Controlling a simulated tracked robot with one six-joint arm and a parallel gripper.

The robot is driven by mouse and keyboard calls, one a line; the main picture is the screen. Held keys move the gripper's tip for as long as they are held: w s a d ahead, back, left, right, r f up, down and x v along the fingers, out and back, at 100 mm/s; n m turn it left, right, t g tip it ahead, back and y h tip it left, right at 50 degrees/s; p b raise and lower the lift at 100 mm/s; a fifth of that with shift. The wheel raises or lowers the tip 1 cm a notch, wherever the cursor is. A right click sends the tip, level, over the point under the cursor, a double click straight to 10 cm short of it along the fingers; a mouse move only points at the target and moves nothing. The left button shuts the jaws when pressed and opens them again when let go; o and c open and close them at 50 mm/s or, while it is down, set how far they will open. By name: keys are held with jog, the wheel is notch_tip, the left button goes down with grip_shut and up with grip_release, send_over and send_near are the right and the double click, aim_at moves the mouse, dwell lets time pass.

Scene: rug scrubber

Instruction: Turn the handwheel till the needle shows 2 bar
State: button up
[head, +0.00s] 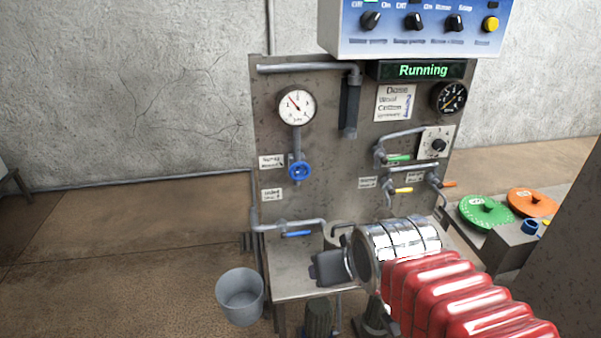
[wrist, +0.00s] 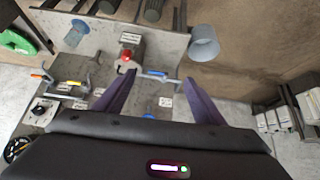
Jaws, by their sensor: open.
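The blue handwheel (head: 299,170) sits on its pipe on the left part of the upright panel. Above it is a round white gauge (head: 296,105) with a red needle pointing up and left; its figures are too small to read surely. My gripper (head: 328,267) is in front of the panel, low and to the right of the handwheel, and apart from it. In the wrist view my gripper's two dark fingers (wrist: 160,76) are spread with nothing between them gripped. There, a small blue shape just above the gripper body may be the handwheel, partly hidden.
A blue lever valve (head: 297,234) is below the handwheel. Green (head: 398,158), yellow (head: 403,191) and red-orange levers stick out at the right. A black gauge (head: 449,98) is at upper right. A grey bucket (head: 240,296) stands on the floor. Space left of the panel is clear.

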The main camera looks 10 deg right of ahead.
jog(key=shift+o, duration=0.7)
jog(key=w+f+n+t, duration=0.2)
jog(key=w+t, duration=0.6)
jog(key=w, duration=1.4)
jog(key=shift+a+f, duration=0.15)
jog(key=shift+f, duration=0.25)
jog(key=shift+w+f+n+t, duration=0.25)
jog(key=shift+w+n+t, duration=0.25)
jog(key=shift+w+t, duration=0.7)
jog(key=shift+s, duration=0.2)
